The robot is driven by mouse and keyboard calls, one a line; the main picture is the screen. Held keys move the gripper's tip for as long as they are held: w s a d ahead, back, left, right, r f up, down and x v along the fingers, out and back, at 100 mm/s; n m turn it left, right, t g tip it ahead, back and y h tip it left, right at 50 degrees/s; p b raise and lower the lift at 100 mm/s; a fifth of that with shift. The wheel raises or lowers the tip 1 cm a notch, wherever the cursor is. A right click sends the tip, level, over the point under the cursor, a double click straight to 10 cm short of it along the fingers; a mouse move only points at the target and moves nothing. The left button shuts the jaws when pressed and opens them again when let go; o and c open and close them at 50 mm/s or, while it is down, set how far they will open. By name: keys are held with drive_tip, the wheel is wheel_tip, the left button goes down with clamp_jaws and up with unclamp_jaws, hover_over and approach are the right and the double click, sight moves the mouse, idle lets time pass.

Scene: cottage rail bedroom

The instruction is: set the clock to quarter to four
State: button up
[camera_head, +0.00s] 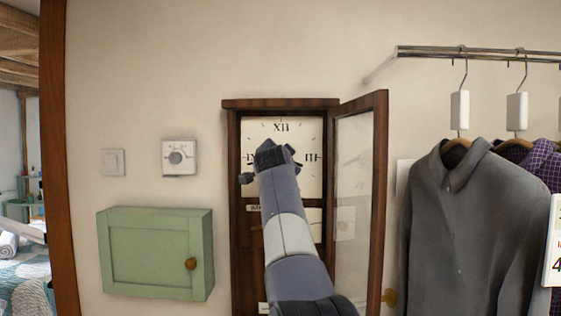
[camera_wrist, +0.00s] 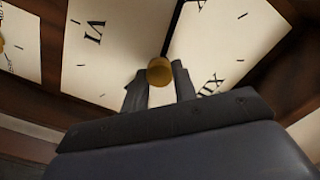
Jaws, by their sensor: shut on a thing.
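A tall dark-wood wall clock has a cream dial (camera_head: 305,180) with XII at the top and III at the right. Its glazed door (camera_head: 362,190) stands open to the right. My gripper (camera_head: 273,155) is in front of the dial's middle and, with my arm, hides the centre and the lower numerals. In the wrist view my gripper (camera_wrist: 158,82) is shut on a round brass knob (camera_wrist: 159,71), between VI and XII on the dial (camera_wrist: 115,55). A dark strip runs from the knob to the top edge. I cannot read the time from either view.
A green wall cabinet (camera_head: 155,255), a round dial on a plate (camera_head: 180,157) and a light switch (camera_head: 113,162) are left of the clock. A rail (camera_head: 480,57) with a grey shirt (camera_head: 460,230) is at the right, close to the open door.

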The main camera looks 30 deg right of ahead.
drive_tip(key=shift+f+m, duration=0.2)
drive_tip(key=shift+m, duration=0.8)
drive_tip(key=o, duration=1)
drive_tip(key=shift+r, duration=0.1)
drive_tip(key=b+v, duration=0.5)
drive_tip(key=v, duration=0.5)
drive_tip(key=shift+s+a, duration=0.25)
drive_tip(key=shift+s, duration=0.05)
